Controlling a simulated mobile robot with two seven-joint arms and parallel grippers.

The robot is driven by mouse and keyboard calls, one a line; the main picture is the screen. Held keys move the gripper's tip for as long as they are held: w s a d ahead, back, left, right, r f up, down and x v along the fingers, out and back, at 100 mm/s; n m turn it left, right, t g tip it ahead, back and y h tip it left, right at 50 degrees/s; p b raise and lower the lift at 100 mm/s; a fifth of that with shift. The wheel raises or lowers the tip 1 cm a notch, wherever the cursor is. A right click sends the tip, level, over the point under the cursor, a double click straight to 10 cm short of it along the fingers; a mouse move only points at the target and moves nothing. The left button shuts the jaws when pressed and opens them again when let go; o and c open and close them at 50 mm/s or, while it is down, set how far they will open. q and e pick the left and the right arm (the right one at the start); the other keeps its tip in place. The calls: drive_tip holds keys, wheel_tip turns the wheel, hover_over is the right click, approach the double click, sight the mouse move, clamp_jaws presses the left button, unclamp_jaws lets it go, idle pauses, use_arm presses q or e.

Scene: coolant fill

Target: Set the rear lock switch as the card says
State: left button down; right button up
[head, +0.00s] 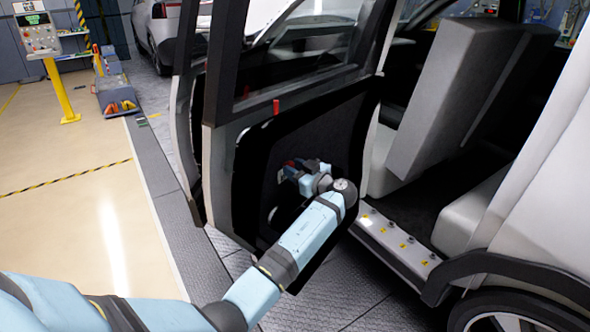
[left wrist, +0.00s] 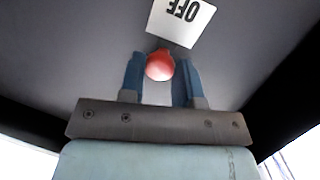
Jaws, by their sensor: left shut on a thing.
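A red knob (left wrist: 160,66), the lock switch by its look, sits on the dark inner door panel (head: 340,125). In the left wrist view it lies between the two blue fingers of my left gripper (left wrist: 163,72), which is shut on it. Just beyond it is a white card (left wrist: 181,18) reading OFF, upside down in that view. In the head view my left gripper (head: 287,174) is against the open door's inner panel. The gripper hides most of the switch there, and the card cannot be read. My right gripper is not in view.
A small red pin (head: 276,107) stands up on the door's sill. The seat back (head: 450,95) and a door sill plate (head: 395,240) with several yellow marks are to the right. A control panel on a yellow post (head: 37,35) stands far left.

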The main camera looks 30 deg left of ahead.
use_arm(q)
wheel_tip(320, 180, down, 4)
drive_tip(key=b, duration=0.4)
drive_tip(key=shift+b, duration=0.3)
drive_tip(key=c, duration=0.8)
unclamp_jaws()
drive_tip(key=shift+f, duration=0.1)
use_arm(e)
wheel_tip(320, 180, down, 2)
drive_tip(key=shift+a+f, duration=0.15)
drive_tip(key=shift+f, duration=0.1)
use_arm(q)
drive_tip(key=s+d, duration=0.1)
drive_tip(key=d, duration=0.8)
drive_tip(key=s+d+b, duration=0.1)
drive_tip(key=d, duration=0.3)
drive_tip(key=shift+s+d, duration=0.3)
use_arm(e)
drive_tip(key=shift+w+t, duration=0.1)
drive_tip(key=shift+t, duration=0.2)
